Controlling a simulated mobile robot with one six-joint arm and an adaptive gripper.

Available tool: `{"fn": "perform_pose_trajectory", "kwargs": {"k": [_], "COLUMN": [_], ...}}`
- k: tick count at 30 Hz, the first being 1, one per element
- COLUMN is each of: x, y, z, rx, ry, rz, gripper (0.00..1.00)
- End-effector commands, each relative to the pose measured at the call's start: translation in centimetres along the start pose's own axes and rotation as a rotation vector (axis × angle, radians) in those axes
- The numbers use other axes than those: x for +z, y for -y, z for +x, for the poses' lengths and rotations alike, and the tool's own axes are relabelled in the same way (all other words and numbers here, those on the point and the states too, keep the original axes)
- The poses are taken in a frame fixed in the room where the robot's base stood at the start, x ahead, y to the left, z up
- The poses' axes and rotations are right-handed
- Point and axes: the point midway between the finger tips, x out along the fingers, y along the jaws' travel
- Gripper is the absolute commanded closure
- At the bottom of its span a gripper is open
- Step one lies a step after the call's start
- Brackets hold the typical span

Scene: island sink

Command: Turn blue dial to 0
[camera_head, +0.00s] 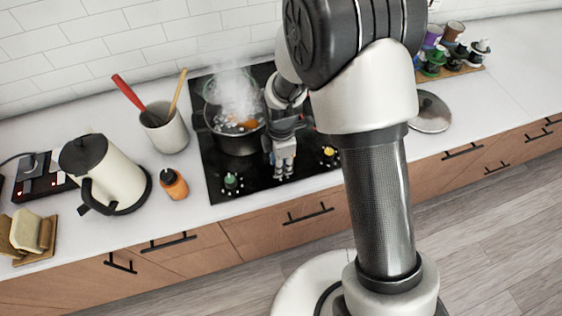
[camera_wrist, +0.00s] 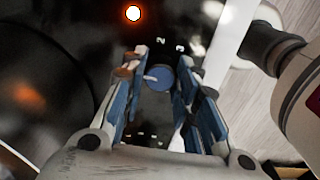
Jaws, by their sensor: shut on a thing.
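The blue dial (camera_wrist: 160,79) is on the black cooktop (camera_head: 207,176), between the two fingers of my gripper (camera_wrist: 163,62) in the wrist view. A pale pointer mark shows on its left side. My gripper is shut on the dial, with its fingers pointing down. In the head view my gripper (camera_head: 284,172) is at the front of the cooktop and hides the blue dial. White numerals are printed around the dial; they are too small and blurred to read surely.
A green dial (camera_head: 231,181) and a yellow dial (camera_head: 328,153) flank my gripper. A steaming pot (camera_head: 236,140) stands close behind it. An orange-and-black bottle (camera_head: 174,184), a utensil crock (camera_head: 165,130) and a kettle (camera_head: 104,174) stand left. A lid (camera_head: 430,113) lies right.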

Motion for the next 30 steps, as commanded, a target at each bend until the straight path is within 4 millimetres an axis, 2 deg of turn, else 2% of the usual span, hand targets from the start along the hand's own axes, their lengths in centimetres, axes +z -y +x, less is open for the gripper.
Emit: {"fn": "perform_pose_trajectory", "kwargs": {"k": [17,18,27,30], "x": [0.00,0.00,0.00,0.00], "y": [-0.03,-0.03,-0.02,-0.01], "z": [-0.02,-0.02,-0.01,-0.01], "rx": [0.001,0.001,0.000,0.000], "ry": [0.000,0.000,0.000,0.000], "rz": [-0.036,-0.036,-0.034,-0.034], "gripper": [0.96,0.71,0.51,0.51]}}
